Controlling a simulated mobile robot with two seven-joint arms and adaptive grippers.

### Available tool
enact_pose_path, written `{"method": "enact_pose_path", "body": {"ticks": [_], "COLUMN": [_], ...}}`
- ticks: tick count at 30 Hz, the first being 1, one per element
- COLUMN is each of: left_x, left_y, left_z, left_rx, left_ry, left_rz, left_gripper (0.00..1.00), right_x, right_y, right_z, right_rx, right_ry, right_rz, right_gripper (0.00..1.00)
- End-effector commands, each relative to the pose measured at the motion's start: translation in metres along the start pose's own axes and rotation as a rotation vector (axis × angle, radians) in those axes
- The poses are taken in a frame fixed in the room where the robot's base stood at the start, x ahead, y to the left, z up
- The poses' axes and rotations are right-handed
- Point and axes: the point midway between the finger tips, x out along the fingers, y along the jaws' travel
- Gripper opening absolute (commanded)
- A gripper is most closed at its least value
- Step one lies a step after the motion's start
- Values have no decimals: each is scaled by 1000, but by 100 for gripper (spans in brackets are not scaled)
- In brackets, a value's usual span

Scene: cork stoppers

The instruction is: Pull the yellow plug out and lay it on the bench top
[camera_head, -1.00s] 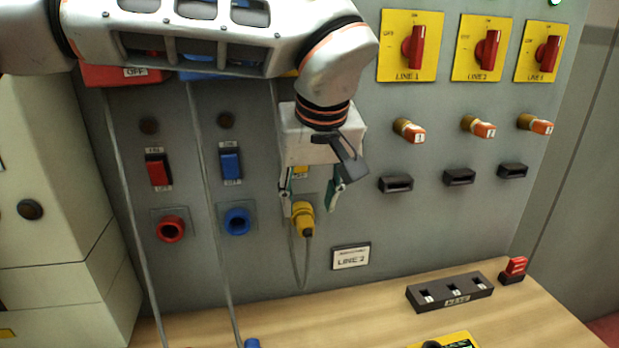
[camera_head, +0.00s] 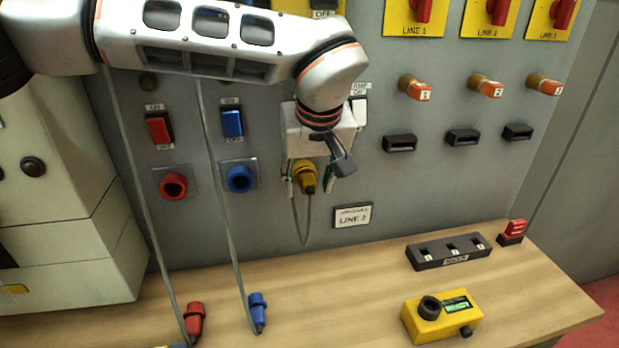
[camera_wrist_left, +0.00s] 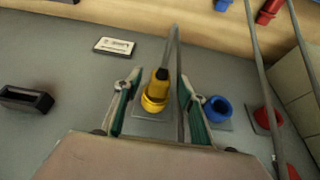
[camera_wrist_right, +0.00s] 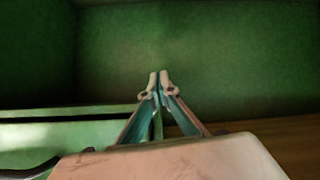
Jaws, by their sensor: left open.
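The yellow plug (camera_head: 307,178) sits in its socket on the grey panel, with its grey cable hanging below. In the left wrist view the plug (camera_wrist_left: 156,92) shows between the two fingers. My left gripper (camera_wrist_left: 160,88) is open, with one finger on each side of the plug and gaps visible. In the head view the left gripper (camera_head: 310,182) partly covers the plug's upper part. The bench top (camera_head: 270,285) is wooden and lies below the panel. My right gripper (camera_wrist_right: 160,84) shows only in its own wrist view, shut and empty, before a green surface.
A red socket (camera_head: 173,185) and a blue socket (camera_head: 240,179) are left of the plug. A red plug (camera_head: 195,318) and a blue plug (camera_head: 258,312) lie on the bench. A yellow meter (camera_head: 441,317) and a black key holder (camera_head: 448,251) stand right. The bench's middle is clear.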

Motion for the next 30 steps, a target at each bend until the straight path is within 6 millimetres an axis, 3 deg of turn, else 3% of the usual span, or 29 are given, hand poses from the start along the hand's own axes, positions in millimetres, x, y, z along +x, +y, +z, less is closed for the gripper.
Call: {"method": "enact_pose_path", "body": {"ticks": [2,6,7,30], "left_x": [0,0,0,-5], "left_y": [0,0,0,0], "left_z": [0,0,0,9], "left_rx": [0,0,0,1], "left_ry": [0,0,0,-1], "left_rz": [0,0,0,0], "left_gripper": [40,4,0,0], "right_x": [0,0,0,-2], "right_y": [0,0,0,1], "right_z": [0,2,2,-1], "right_rx": [0,0,0,0], "right_ry": [0,-3,-4,-4], "right_rz": [0,0,0,0], "right_gripper": [0,0,0,0]}}
